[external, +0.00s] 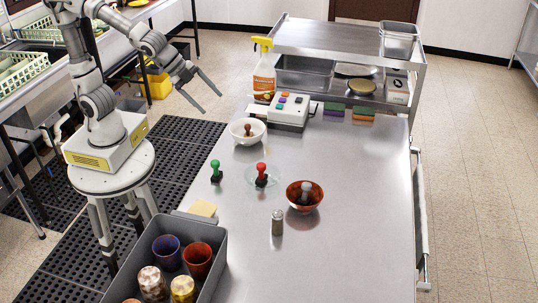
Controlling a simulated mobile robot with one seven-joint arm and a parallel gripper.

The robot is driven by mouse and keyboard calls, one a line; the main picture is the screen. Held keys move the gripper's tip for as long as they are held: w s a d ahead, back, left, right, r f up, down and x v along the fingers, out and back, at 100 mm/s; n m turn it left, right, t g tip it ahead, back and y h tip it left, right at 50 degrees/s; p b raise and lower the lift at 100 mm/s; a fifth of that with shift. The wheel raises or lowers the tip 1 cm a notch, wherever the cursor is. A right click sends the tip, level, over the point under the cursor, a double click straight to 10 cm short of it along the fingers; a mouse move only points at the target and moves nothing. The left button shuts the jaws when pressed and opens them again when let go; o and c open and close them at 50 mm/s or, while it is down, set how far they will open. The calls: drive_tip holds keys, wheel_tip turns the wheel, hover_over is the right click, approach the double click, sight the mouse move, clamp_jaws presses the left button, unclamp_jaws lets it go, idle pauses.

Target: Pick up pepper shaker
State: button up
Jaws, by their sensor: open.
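A small shaker (277,222) with a metallic cap and greyish body stands upright on the steel table (340,250), in front of the reddish-brown bowl. It looks like the pepper shaker, but its contents are too small to make out. My gripper (213,103) is open and empty in the air beyond the table's far left corner. It is well apart from the shaker and points down to the right.
A reddish bowl (293,197) holding a grey-handled item stands behind the shaker. Red (262,172) and green (216,170) knobbed items and a white bowl (237,137) stand farther back. A grey bin (215,250) of cups and jars is at front left. The table's right side is clear.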

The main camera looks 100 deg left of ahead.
drive_tip(key=w+d+f+n+t+h+b, duration=0.1)
drive_tip(key=w+d+f+n+h+b, duration=0.25)
drive_tip(key=w+d+f, duration=0.7)
drive_tip(key=n+t+y+b, duration=0.3)
drive_tip(key=n+t+b, duration=0.2)
drive_tip(key=n, duration=0.2)
hover_over(271, 228)
drive_tip(key=shift+m, duration=0.25)
drive_tip(key=f, duration=1.3)
drive_tip(key=shift+s+a, duration=0.1)
drive_tip(key=shift+a, duration=0.1)
drive_tip(key=x, duration=0.4)
drive_tip(key=shift+s+a+f, duration=0.15)
drive_tip(key=shift+a+f, duration=0.05)
drive_tip(key=shift+a, duration=0.1)
drive_tip(key=shift+w+f, duration=0.25)
drive_tip(key=shift+w, duration=0.4)
clamp_jaws()
